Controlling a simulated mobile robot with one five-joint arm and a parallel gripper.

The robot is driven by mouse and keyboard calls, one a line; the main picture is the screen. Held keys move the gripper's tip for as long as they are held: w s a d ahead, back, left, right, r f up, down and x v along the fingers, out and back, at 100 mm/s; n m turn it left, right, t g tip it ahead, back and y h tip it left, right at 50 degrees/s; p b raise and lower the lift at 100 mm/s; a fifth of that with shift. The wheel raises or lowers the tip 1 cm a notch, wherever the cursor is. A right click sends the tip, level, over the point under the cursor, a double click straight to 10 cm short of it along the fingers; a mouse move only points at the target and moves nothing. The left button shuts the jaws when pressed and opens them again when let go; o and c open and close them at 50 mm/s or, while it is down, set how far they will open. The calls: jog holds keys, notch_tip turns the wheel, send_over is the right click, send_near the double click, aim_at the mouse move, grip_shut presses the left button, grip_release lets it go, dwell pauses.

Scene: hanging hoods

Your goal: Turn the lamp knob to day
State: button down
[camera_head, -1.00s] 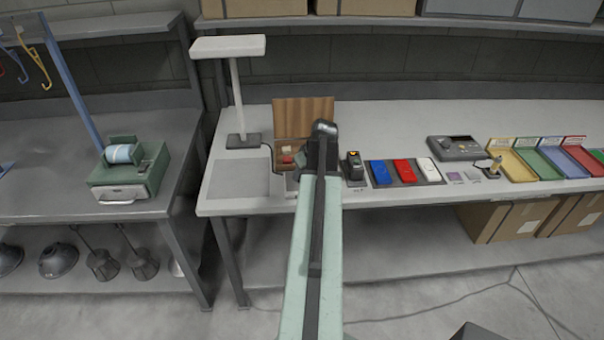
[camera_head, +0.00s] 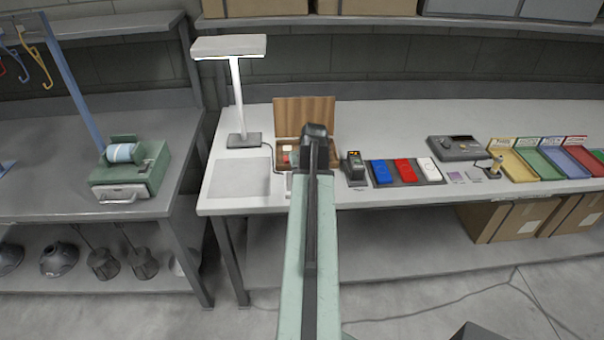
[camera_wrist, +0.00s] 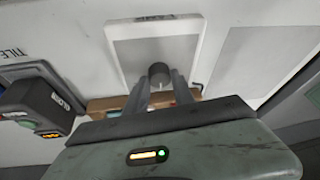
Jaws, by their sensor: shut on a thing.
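The dark round lamp knob (camera_wrist: 159,74) sits on a pale square plate (camera_wrist: 125,50) with small lettering I cannot read. In the wrist view my gripper (camera_wrist: 160,88) has its two fingers on either side of the knob and is shut on it. In the head view my arm hides the knob and my fingertips. The desk lamp (camera_head: 236,90) stands upright on the bench at the left, and a bright light shows under the edge of its head. The knob's pointer is not readable.
An open wooden box (camera_head: 303,107) stands behind my gripper. A small dark device (camera_head: 353,168) and a tray with blue, red and white blocks (camera_head: 406,180) are to the right. A grey mat (camera_head: 240,178) lies left. Coloured bins (camera_head: 515,165) stand far right.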

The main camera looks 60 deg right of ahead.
jog(key=c, duration=1.1)
grip_release()
jog(key=shift+o, duration=0.2)
jog(key=shift+r, duration=0.15)
jog(key=p+v, duration=0.7)
jog(key=shift+r, duration=0.3)
